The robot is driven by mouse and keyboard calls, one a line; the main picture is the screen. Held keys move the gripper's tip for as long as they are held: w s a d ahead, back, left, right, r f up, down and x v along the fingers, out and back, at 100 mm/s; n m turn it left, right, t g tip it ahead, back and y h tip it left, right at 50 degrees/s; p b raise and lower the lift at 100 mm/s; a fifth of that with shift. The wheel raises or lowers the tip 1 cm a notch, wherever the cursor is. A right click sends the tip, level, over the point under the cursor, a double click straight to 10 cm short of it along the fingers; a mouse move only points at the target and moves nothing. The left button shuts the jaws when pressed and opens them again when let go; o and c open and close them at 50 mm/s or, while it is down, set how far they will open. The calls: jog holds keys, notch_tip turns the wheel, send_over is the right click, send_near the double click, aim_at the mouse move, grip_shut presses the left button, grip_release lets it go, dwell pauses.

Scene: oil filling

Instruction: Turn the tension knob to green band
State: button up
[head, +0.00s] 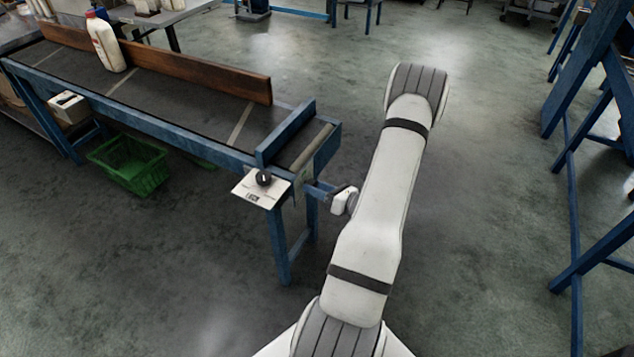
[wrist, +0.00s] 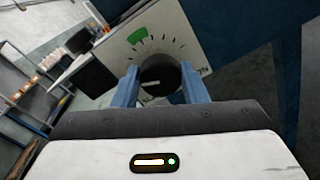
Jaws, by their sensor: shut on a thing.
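The dark round knob (wrist: 161,73) sits on a white dial plate (wrist: 189,45) in the wrist view. Tick marks fan over its top, and the green band (wrist: 137,36) lies above it, slightly left. A white mark on the knob's face lies low and left, not toward the green band. My gripper (wrist: 160,68) has its two blue fingers on either side of the knob and is shut on it. In the head view my gripper (head: 322,188) is small, at the conveyor's near right end, and the gripped knob cannot be made out.
A blue-framed conveyor (head: 190,140) runs to the left with a wooden board (head: 200,73) and a white bottle (head: 105,43). A white plate with a black knob (head: 264,177) is on its near side. A green crate (head: 130,165) stands below. Open floor lies right of my arm.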

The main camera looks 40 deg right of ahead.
jog(key=m+p, duration=0.1)
jog(key=m, duration=0.2)
jog(key=m+p, duration=0.2)
jog(key=m, duration=0.1)
jog(key=shift+d+r+g+p, duration=0.2)
jog(key=shift+g+p, duration=0.1)
jog(key=m+y+p, duration=0.1)
jog(key=m+p, duration=0.1)
jog(key=m, duration=0.4)
jog(key=shift+f, duration=0.2)
jog(key=shift+d, duration=0.1)
jog(key=o, duration=1)
jog(key=shift+c, duration=0.2)
jog(key=v, duration=0.7)
jog(key=shift+s, duration=0.35)
jog(key=shift+d, duration=0.1)
